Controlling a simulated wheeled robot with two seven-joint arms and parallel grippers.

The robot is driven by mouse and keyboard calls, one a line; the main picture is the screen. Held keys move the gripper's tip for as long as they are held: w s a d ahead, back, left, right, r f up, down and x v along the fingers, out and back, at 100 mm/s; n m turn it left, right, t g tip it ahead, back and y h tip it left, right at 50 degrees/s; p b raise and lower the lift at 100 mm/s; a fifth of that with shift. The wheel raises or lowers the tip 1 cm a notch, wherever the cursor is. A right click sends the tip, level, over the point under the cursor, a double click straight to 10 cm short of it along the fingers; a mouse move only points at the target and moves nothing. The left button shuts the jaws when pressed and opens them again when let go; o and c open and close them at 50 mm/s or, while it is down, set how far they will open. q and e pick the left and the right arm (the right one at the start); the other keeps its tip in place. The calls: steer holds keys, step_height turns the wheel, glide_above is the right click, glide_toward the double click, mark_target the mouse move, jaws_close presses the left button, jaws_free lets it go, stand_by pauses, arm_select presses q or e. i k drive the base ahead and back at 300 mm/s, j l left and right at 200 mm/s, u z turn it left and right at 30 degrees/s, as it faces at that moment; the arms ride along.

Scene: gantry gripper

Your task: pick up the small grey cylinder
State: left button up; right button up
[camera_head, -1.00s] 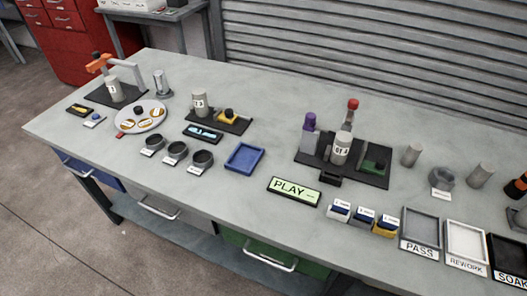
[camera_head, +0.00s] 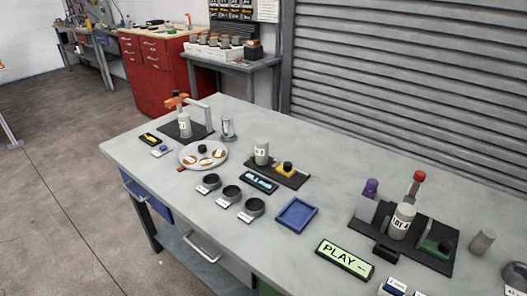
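A small plain grey cylinder (camera_head: 482,242) stands upright on the workbench near the right edge of the head view, just right of a black station base. A shinier metal cylinder (camera_head: 228,128) stands at the back left, beside a gantry (camera_head: 196,108) with an orange arm over a labelled grey canister (camera_head: 184,124). Two more labelled grey canisters stand on the bench, one at the middle (camera_head: 262,152) and one on the right station (camera_head: 402,221). Neither of my grippers shows in the head view.
The workbench (camera_head: 330,160) holds a round plate (camera_head: 190,154), several dark rings (camera_head: 231,194), a blue tray (camera_head: 297,215) and a lit PLAY display (camera_head: 345,259). A red cabinet (camera_head: 150,70) stands behind at left. The bench's back middle is clear.

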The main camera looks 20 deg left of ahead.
mark_target(261, 143)
steer(key=j, duration=0.8)
steer(key=k+j+z, duration=0.1)
steer(key=j, duration=0.65)
